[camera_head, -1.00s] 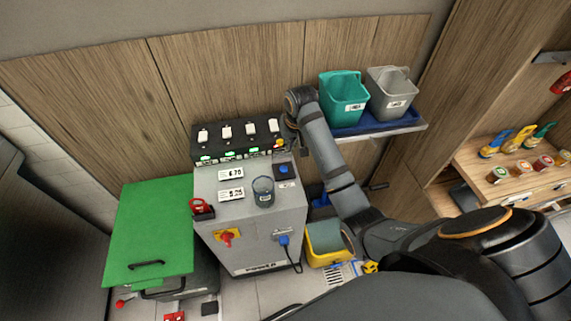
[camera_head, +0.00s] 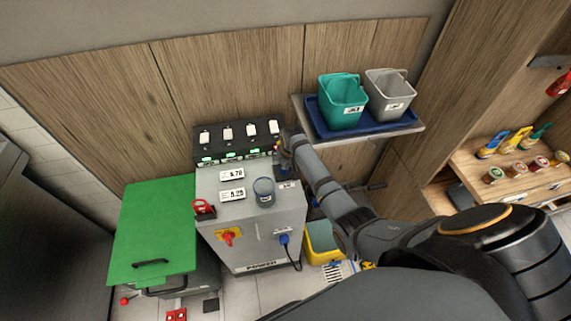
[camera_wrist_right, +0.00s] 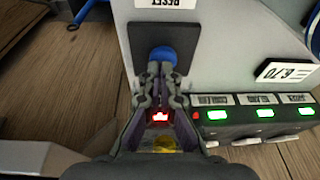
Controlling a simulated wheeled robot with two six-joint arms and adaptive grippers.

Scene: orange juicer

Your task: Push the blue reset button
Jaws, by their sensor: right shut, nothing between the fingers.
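The blue reset button (camera_wrist_right: 162,55) is a round knob on a black plate (camera_wrist_right: 184,44), with an upside-down RESET label (camera_wrist_right: 166,3) beside it in the right wrist view. My right gripper (camera_wrist_right: 160,72) is shut and empty. Its fingertips overlap the button's near edge there; I cannot tell if they touch it. In the head view my right gripper (camera_head: 283,158) is over the right end of the grey machine (camera_head: 245,208) and hides most of the plate and the button. My left gripper is not in view.
A black panel (camera_head: 238,139) with white switches and green lights stands at the machine's back; the wrist view shows a red light (camera_wrist_right: 160,116) there. A glass (camera_head: 264,192) stands on top. A shelf with teal (camera_head: 342,98) and grey (camera_head: 388,94) buckets is at right.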

